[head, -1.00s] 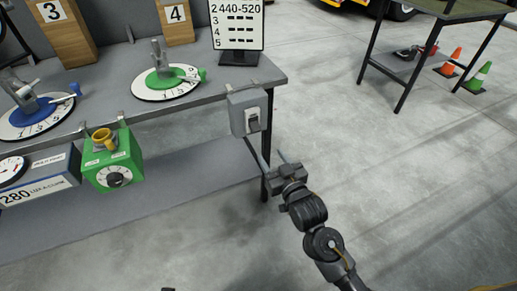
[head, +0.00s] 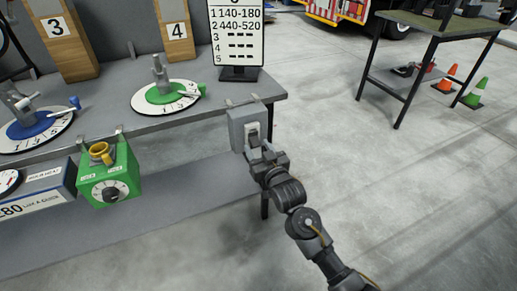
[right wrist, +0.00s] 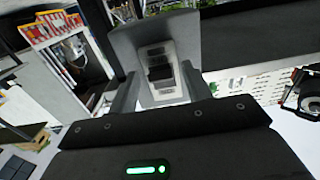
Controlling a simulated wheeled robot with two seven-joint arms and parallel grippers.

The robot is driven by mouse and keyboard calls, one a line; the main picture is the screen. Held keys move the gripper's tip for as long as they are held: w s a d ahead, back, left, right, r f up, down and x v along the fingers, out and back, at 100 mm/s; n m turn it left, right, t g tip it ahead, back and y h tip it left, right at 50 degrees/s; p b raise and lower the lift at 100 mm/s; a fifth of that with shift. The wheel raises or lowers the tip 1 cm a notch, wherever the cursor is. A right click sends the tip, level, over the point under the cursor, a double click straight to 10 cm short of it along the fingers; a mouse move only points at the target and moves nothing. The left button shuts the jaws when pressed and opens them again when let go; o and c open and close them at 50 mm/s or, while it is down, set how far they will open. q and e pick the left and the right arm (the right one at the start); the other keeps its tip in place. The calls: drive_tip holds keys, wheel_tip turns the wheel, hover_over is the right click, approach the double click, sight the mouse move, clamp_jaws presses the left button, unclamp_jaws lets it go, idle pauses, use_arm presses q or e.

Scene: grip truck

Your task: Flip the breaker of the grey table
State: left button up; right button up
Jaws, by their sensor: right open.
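The breaker is a grey box (head: 243,118) with a light switch plate, fixed to the front edge of the grey table (head: 215,103) near its right corner. My right gripper (head: 259,148) is open just in front of and below the switch. In the right wrist view the breaker box (right wrist: 130,42) stands ahead, with its dark switch lever (right wrist: 160,72) between the two fingers of my right gripper (right wrist: 160,95). I cannot tell whether the fingers touch the box. My left gripper is not in view.
A green box with a dial (head: 110,178) hangs from the table edge to the left. Green (head: 168,94) and blue (head: 40,126) dials and a sign (head: 238,35) stand on top. Another table (head: 425,40) and cones (head: 476,92) are at the right. The floor between is clear.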

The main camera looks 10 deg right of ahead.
drive_tip(key=shift+w+a, duration=0.1)
drive_tip(key=shift+w, duration=0.15)
drive_tip(key=c, duration=1)
drive_tip(key=shift+o, duration=0.2)
